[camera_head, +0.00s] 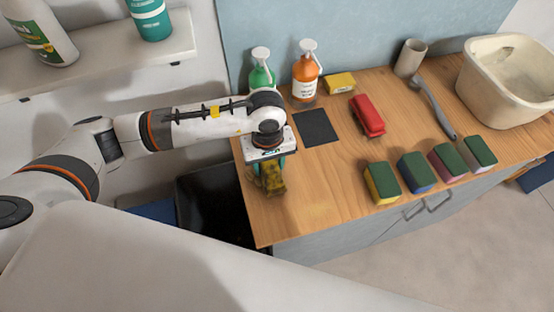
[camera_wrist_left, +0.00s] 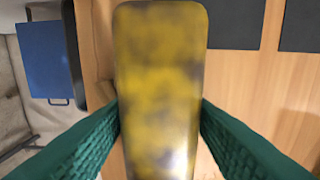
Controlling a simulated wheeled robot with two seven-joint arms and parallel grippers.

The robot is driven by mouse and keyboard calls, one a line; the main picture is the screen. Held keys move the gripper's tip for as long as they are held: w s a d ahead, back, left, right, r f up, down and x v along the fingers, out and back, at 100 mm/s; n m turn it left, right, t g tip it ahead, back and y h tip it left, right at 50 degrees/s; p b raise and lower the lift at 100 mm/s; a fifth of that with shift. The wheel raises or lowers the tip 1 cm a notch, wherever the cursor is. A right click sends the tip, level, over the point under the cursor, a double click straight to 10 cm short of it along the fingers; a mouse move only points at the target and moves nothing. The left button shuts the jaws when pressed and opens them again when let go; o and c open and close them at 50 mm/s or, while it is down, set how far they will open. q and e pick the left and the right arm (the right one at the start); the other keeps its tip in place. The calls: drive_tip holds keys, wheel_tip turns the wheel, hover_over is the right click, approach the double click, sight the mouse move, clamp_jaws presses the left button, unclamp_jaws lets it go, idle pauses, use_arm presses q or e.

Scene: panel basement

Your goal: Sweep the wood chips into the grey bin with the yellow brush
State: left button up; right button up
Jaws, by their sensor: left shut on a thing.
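My left gripper (camera_head: 268,170) is over the left end of the wooden counter, pointing down. It is shut on the yellow brush (camera_head: 271,184), a mottled yellow and dark block. In the left wrist view the brush (camera_wrist_left: 160,70) fills the middle, with a green ribbed finger on each side of it. I cannot tell whether the brush touches the counter. A dark open-looking shape (camera_head: 212,200) lies below the counter's left edge; I cannot tell whether it is the grey bin. I make out no wood chips. My right gripper is not in view.
The counter (camera_head: 300,205) is bare at its front left. A dark square (camera_head: 317,127), a red brush-like object (camera_head: 367,115) and several sponges (camera_head: 382,183) lie to the right. A cream basin (camera_head: 505,85) is far right.

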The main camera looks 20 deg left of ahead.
use_arm(q)
drive_tip(key=shift+s+a+r, duration=0.45)
drive_tip(key=shift+s+a, duration=0.25)
drive_tip(key=shift+a, duration=0.35)
drive_tip(key=shift+s+a+r, duration=0.45)
drive_tip(key=shift+s+a, duration=0.25)
drive_tip(key=shift+a, duration=0.3)
drive_tip(key=shift+s+a+r, duration=0.45)
drive_tip(key=shift+s+a, duration=0.25)
drive_tip(key=shift+a, duration=0.35)
drive_tip(key=shift+r+p, duration=0.7)
drive_tip(key=shift+r, duration=0.8)
